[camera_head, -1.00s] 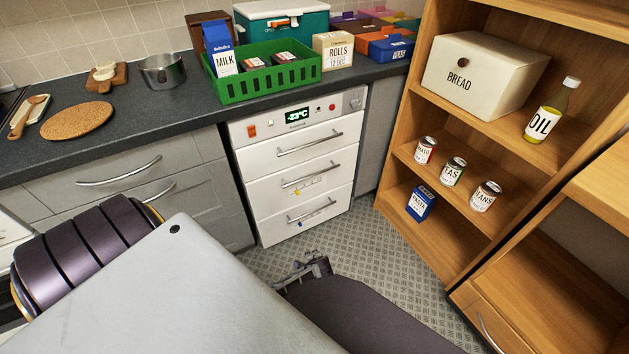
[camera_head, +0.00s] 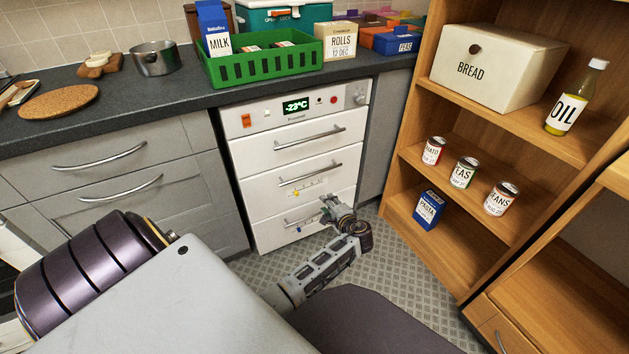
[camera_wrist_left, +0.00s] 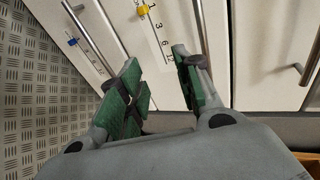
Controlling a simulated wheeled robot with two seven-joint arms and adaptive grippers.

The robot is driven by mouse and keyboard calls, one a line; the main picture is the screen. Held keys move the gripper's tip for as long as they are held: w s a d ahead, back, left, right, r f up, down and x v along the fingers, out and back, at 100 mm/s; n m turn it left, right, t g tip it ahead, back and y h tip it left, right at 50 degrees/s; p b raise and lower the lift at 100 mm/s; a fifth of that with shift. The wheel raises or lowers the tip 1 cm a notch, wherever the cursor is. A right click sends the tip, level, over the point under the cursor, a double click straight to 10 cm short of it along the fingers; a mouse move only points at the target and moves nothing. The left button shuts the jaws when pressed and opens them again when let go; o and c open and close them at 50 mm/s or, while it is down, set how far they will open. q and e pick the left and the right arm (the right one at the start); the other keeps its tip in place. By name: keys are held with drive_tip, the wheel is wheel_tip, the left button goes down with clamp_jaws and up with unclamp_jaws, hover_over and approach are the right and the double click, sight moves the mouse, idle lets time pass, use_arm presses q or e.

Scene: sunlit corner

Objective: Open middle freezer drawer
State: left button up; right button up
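The white freezer (camera_head: 262,158) stands under the counter with three drawers, all closed. The middle drawer (camera_head: 262,184) has a horizontal bar handle (camera_head: 310,174), with a scale and yellow marker below it. My left gripper (camera_head: 332,212) is low in front of the freezer, by the right end of the bottom drawer's handle (camera_head: 298,222), partly covering it. In the left wrist view, the left gripper's green-padded fingers (camera_wrist_left: 162,82) are apart and empty, with the yellow-marker scale (camera_wrist_left: 158,35) showing between them. Contact with a handle cannot be told. My right gripper is not in view.
A wooden shelf unit (camera_head: 410,205) with cans, a bread box (camera_head: 495,68) and an oil bottle (camera_head: 572,105) stands close on the right. Grey cabinets (camera_head: 130,185) are on the left. Patterned floor (camera_head: 385,260) is free between freezer and shelf.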

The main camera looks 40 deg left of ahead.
use_arm(q)
drive_tip(key=shift+w+a+r+n+y+b, duration=0.1)
drive_tip(key=shift+w+r+n+y+b, duration=0.2)
drive_tip(key=shift+r, duration=0.65)
drive_tip(key=shift+w+a+r+n+y+b, duration=0.15)
drive_tip(key=shift+r+y+b, duration=0.25)
drive_tip(key=shift+r, duration=0.55)
drive_tip(key=shift+w+a+r+n+y+b, duration=0.1)
drive_tip(key=shift+w+r+n+y+b, duration=0.2)
drive_tip(key=shift+r, duration=0.65)
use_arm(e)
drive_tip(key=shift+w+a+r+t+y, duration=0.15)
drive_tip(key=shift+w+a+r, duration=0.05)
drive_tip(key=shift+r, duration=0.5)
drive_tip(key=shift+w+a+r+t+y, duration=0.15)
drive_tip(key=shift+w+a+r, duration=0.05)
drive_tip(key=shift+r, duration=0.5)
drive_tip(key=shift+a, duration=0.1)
